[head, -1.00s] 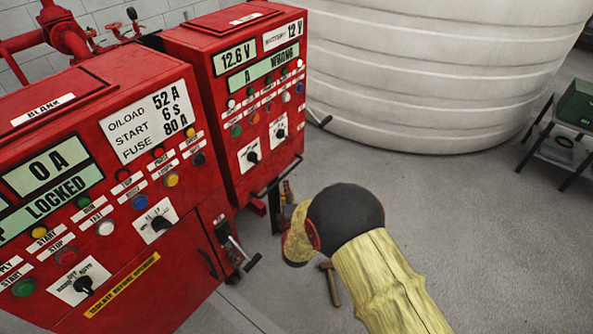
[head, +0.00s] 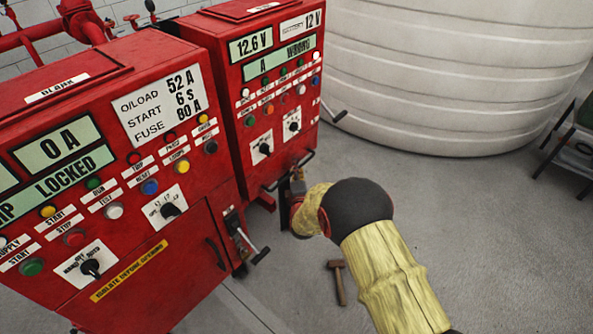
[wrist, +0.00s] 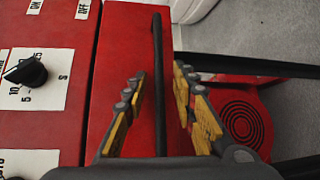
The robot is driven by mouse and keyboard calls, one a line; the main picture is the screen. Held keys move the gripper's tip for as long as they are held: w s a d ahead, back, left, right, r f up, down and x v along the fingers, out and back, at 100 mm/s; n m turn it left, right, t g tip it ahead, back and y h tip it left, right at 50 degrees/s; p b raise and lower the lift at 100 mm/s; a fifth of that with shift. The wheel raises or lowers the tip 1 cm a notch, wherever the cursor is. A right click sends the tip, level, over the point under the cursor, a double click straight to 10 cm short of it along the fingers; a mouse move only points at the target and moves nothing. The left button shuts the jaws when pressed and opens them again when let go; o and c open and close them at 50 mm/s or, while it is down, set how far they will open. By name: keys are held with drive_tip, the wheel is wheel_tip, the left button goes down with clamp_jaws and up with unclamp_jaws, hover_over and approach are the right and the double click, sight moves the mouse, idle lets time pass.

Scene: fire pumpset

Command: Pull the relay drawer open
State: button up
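A black bar handle (wrist: 158,45) runs along the red front (wrist: 125,45), which I take to be the relay drawer, in the wrist view. My gripper (wrist: 158,76) is open, with one yellow-and-grey finger on each side of the bar. A gap shows between the bar and both fingers. In the head view, the bar handle (head: 291,170) shows at the lower edge of the right red cabinet (head: 262,110). My gripper (head: 298,186) is beside it, partly hidden by my arm. I cannot tell from these views whether the drawer stands shut.
A hammer (head: 339,281) lies on the floor. A big white tank (head: 450,70) stands behind.

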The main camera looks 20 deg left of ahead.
drive_tip(key=shift+c, duration=0.4)
clamp_jaws()
idle(0.5)
